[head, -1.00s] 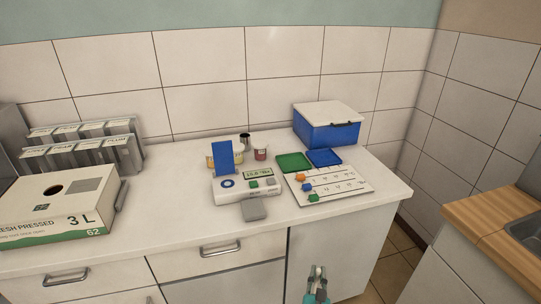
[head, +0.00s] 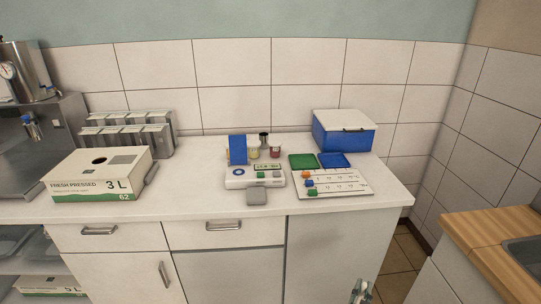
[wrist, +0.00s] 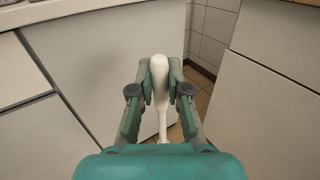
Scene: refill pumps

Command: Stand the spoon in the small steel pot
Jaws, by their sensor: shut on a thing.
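A white spoon (wrist: 159,95) is held between the fingertips of my gripper (wrist: 160,72) in the wrist view, its rounded end up and its thin part running down toward the palm. In the head view my gripper (head: 361,289) shows at the bottom edge, in front of the counter and below its top; the spoon is too small to make out there. The small steel pot (head: 264,139) stands upright at the back of the counter, behind the jars. Its lower part is partly hidden, and its inside cannot be seen.
Near the pot stand a yellow-labelled jar (head: 254,153), a red-labelled jar (head: 275,152) and a scale with a blue panel (head: 238,149). A marked board (head: 335,184), blue lidded box (head: 344,134) and juice carton (head: 97,174) share the counter. The counter's front edge lies between gripper and pot.

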